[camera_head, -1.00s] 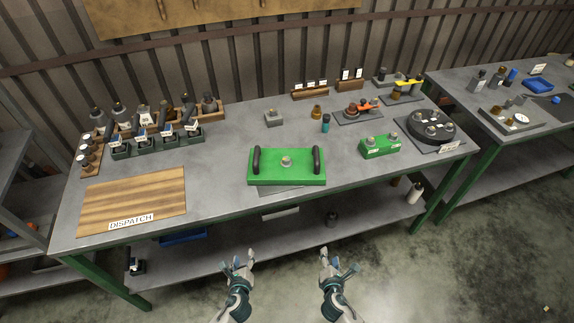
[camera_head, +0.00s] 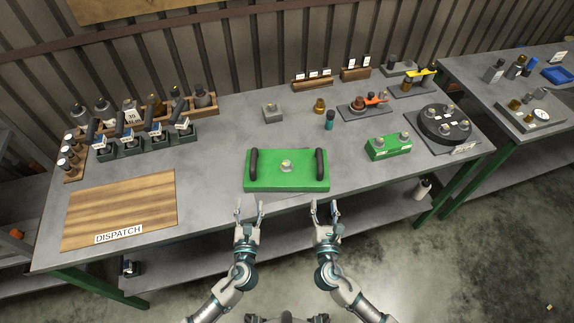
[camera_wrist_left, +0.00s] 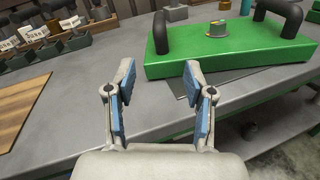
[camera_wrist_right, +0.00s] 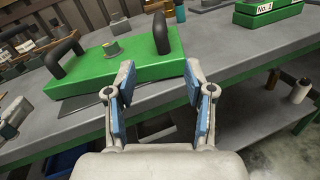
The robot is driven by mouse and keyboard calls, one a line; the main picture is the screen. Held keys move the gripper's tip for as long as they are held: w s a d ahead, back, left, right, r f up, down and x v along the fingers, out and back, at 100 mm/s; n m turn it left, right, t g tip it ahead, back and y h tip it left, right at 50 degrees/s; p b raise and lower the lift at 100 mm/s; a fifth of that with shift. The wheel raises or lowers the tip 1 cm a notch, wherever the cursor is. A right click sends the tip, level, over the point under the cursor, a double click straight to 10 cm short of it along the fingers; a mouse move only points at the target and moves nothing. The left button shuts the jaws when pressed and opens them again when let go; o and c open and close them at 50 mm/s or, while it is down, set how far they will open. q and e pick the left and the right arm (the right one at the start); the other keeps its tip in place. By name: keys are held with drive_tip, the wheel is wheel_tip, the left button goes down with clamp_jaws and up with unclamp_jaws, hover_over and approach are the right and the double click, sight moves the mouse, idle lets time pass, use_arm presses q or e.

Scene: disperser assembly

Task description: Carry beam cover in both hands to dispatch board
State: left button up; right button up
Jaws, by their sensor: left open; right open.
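The beam cover (camera_head: 300,178) is a green slab with a black handle at each end and a round metal knob in its middle. It lies flat near the front edge of the bench. It also shows in the left wrist view (camera_wrist_left: 220,60) and the right wrist view (camera_wrist_right: 120,68). The dispatch board (camera_head: 120,205) is a wooden board with a DISPATCH label at the bench's left front. My left gripper (camera_head: 248,208) is open and empty, in front of the cover's left end. My right gripper (camera_head: 325,208) is open and empty, in front of its right end. Neither touches the cover.
A smaller green block (camera_head: 388,148) sits right of the cover, and a black round fixture (camera_head: 444,124) lies further right. A teal bottle (camera_head: 330,121) and a grey block (camera_head: 272,112) stand behind the cover. Dark green holders (camera_head: 150,143) stand behind the board. Bench between cover and board is clear.

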sight(253, 163)
use_arm(q)
drive_tip(key=w, duration=1.7)
drive_tip(key=shift+w, duration=0.25)
use_arm(e)
drive_tip(key=w, duration=1.7)
drive_tip(key=shift+w, duration=0.25)
use_arm(q)
clamp_jaws()
use_arm(e)
clamp_jaws()
use_arm(q)
drive_tip(key=shift+r, duration=0.15)
use_arm(e)
drive_tip(key=shift+r, duration=0.15)
